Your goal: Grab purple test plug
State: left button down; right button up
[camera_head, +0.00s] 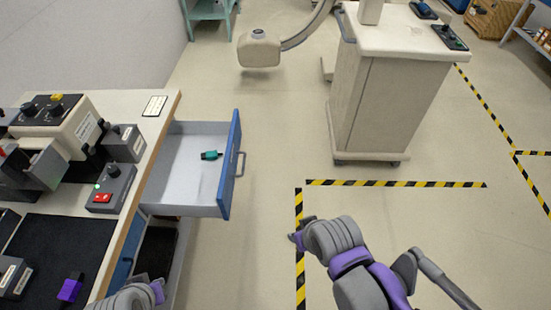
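The purple test plug (69,290) is a small purple block with a dark end. It lies on the black mat (60,250) on the worktop at lower left. My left gripper (130,297) is only partly visible at the bottom edge, to the right of the plug and apart from it in the picture. Its fingers cannot be made out. My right gripper (298,234) is over the floor at the lower middle, far from the plug. Its finger gap is not clear, and nothing shows in it.
An open drawer (180,190) with a blue front holds a teal plug (210,155) and juts right from the bench. A control box with red buttons (106,192) and other devices stand on the bench. Floor between is clear.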

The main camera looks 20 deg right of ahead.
aim_at(71, 288)
jog(key=z, duration=0.25)
jog(key=u, duration=2)
jog(key=i+l+u, duration=0.15)
jog(key=l+u, duration=0.15)
jog(key=l, duration=0.8)
jog(key=l+u, duration=0.35)
jog(key=l, duration=0.8)
